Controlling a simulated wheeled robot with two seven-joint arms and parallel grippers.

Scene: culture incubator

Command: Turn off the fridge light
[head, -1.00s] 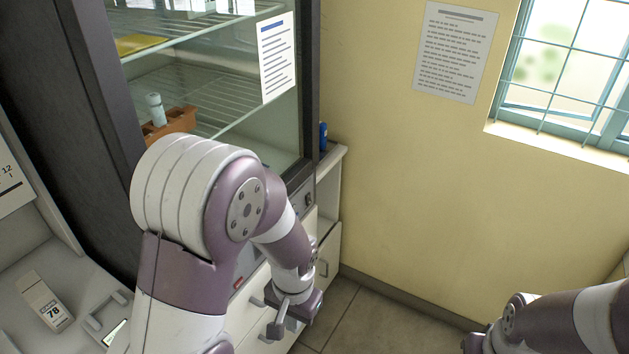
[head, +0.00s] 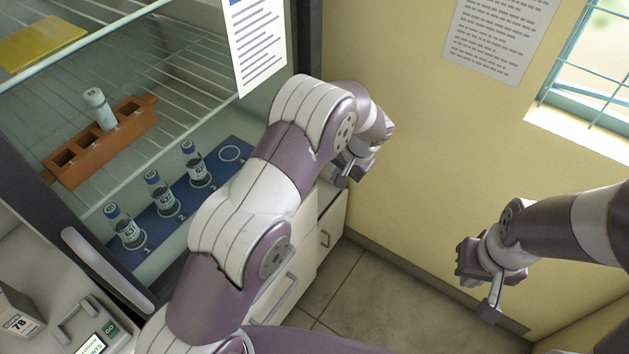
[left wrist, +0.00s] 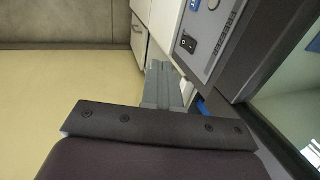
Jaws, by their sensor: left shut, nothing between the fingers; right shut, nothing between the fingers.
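The glass-fronted fridge (head: 305,35) fills the left of the head view, with its shelves showing through the glass. A round control (left wrist: 194,4) is partly cut off at the top edge. I cannot tell which control is for the light. My left gripper (head: 352,168) is shut and empty by the fridge's right front corner. In the wrist view its fingers (left wrist: 165,85) are beside the panel, apart from the switch. My right gripper (head: 480,290) is shut, away from the fridge.
A brown rack (head: 100,145) with a vial and a blue mat (head: 215,170) with several vials are inside the fridge. White drawers (head: 325,235) stand below my left arm. The yellow wall (head: 400,60) is close on the right. The floor (head: 375,300) between my arms is clear.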

